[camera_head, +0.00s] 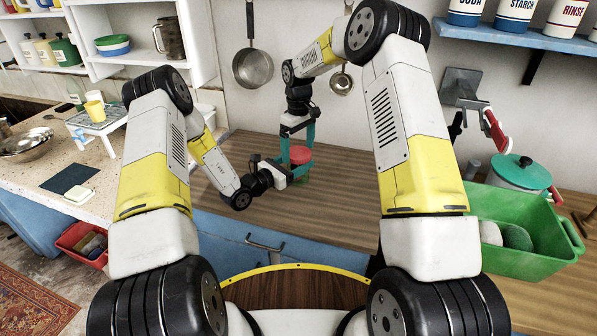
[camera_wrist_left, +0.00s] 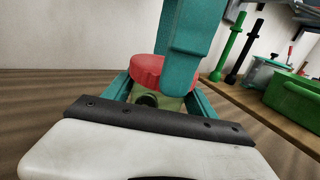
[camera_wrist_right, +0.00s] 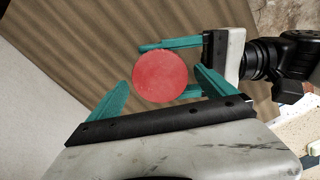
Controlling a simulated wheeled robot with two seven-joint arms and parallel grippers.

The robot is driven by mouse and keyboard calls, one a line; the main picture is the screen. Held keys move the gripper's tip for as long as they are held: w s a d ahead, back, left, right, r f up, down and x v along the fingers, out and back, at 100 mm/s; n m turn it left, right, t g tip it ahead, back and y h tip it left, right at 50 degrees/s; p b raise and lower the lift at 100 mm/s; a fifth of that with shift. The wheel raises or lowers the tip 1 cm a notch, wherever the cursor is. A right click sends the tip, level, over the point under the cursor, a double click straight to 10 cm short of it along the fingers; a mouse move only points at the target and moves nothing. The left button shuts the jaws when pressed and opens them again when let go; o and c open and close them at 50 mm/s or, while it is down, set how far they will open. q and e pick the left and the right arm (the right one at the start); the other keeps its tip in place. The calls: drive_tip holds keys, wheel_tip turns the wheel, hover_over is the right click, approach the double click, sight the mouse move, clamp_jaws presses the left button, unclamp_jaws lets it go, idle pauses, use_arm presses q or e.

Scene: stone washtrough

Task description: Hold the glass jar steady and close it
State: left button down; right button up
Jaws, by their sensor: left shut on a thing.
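The glass jar stands on the wooden worktop with a red lid (camera_head: 301,154) at its top; I cannot tell how tightly the lid sits. In the left wrist view its greenish body (camera_wrist_left: 172,103) shows beneath the lid (camera_wrist_left: 146,69). My left gripper (camera_head: 296,172) is shut on the jar's body from the side. My right gripper (camera_wrist_right: 162,77) points down over the jar, open, with one finger on each side of the round lid (camera_wrist_right: 160,76) and small gaps showing. A right finger hides part of the jar in the left wrist view.
The wooden worktop (camera_head: 335,205) around the jar is mostly clear. A green basin (camera_head: 545,240) and a teal-lidded pot (camera_head: 520,172) stand at the right. A pan (camera_head: 252,69) and a ladle (camera_head: 343,84) hang on the wall behind.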

sight(289, 165)
wheel_tip(289, 165, up, 12)
idle(0.7)
use_arm(q)
drive_tip(key=shift+c, duration=1)
unclamp_jaws()
drive_tip(key=v, duration=0.7)
drive_tip(key=shift+s+a, duration=0.25)
drive_tip(key=shift+a, duration=0.05)
drive_tip(key=shift+s+a, duration=0.1)
use_arm(e)
drive_tip(key=shift+a, duration=0.1)
